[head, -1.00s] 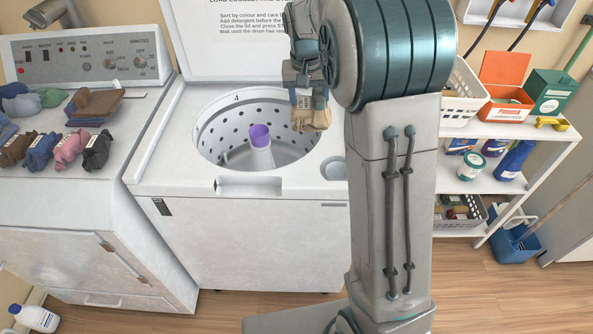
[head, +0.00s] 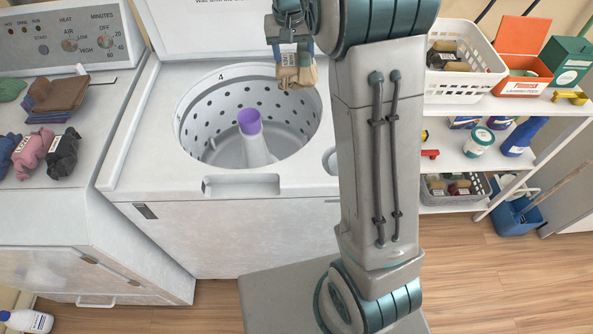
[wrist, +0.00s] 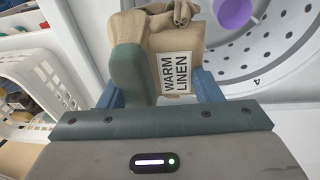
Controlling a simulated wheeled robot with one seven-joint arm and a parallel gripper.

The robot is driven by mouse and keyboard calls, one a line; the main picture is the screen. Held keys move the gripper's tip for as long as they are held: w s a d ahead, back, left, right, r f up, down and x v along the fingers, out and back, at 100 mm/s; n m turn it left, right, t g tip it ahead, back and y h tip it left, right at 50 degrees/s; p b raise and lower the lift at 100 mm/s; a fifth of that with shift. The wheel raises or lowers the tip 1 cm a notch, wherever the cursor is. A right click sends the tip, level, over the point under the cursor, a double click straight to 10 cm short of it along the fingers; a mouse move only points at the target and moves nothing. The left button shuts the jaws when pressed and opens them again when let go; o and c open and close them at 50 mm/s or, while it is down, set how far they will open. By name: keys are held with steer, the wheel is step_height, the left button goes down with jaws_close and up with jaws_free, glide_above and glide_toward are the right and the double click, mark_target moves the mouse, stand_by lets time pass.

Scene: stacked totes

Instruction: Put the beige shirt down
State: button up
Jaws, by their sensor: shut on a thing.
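The beige shirt (head: 297,72) is a bundled cloth held in my gripper (head: 295,52), over the right side of the open washer drum (head: 203,108). In the wrist view the beige shirt (wrist: 190,45) fills the space between the fingers, and its white label reads "WARM LINEN". My gripper (wrist: 165,85) is shut on it. The perforated drum (wrist: 282,30) and its purple-topped agitator (wrist: 235,12) show beyond the shirt at the upper right. I cannot tell the exact height of the shirt above the drum.
Dark, pink and other bundled clothes (head: 32,152) and a folded stack (head: 57,95) lie on the dryer at left. At right a white shelf (head: 545,105) holds a white basket (head: 463,62), an orange box (head: 522,62) and a green box (head: 563,62).

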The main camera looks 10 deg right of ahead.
step_height(320, 180, down, 28)
steer(key=b, duration=1.5)
steer(key=shift+w, duration=0.15)
steer(key=shift+f+b, duration=0.45)
steer(key=shift+f, duration=1.55)
steer(key=shift+f, duration=0.1)
steer(key=shift+f+b, duration=0.45)
steer(key=shift+f, duration=0.1)
steer(key=o, duration=1.6)
